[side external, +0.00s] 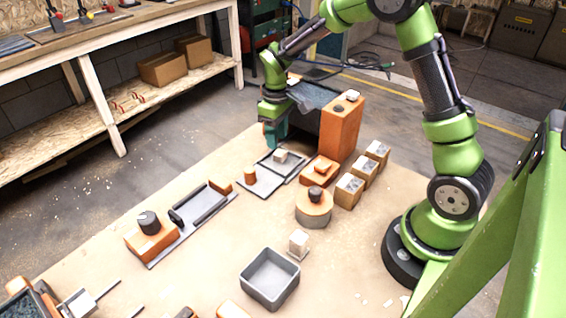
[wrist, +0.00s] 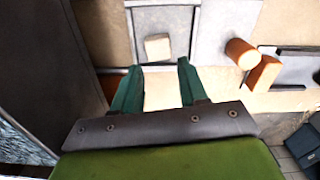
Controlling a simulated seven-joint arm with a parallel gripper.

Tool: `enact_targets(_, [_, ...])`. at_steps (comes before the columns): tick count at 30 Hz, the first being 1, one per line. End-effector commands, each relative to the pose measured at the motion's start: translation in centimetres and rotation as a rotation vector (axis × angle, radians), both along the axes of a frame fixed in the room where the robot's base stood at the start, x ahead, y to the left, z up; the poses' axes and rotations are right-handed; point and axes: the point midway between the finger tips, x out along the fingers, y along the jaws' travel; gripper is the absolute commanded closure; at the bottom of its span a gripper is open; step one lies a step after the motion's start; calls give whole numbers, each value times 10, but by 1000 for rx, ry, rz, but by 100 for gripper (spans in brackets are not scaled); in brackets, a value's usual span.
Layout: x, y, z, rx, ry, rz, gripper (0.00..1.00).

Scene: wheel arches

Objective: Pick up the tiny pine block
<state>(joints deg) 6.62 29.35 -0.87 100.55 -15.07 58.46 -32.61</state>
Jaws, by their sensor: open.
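My gripper (side external: 275,143) points down above the far edge of the plate, close to the block. In the wrist view its two teal fingers (wrist: 160,67) are apart with nothing between them. Another pale block (side external: 298,243) stands beside the grey bin.
A tall orange block structure (side external: 341,125) stands right of my gripper. A grey open bin (side external: 270,278) stands in front.

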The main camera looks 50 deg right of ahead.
Motion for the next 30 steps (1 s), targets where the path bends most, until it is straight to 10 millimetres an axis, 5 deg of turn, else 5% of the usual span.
enact_targets(9, [2, 0, -44, 1, 3, 0, 57])
enact_targets(18, [3, 0, -48, 0, 1, 0, 57])
enact_targets(25, [3, 0, -48, 0, 1, 0, 93])
enact_targets(30, [3, 0, -48, 0, 1, 0, 93])
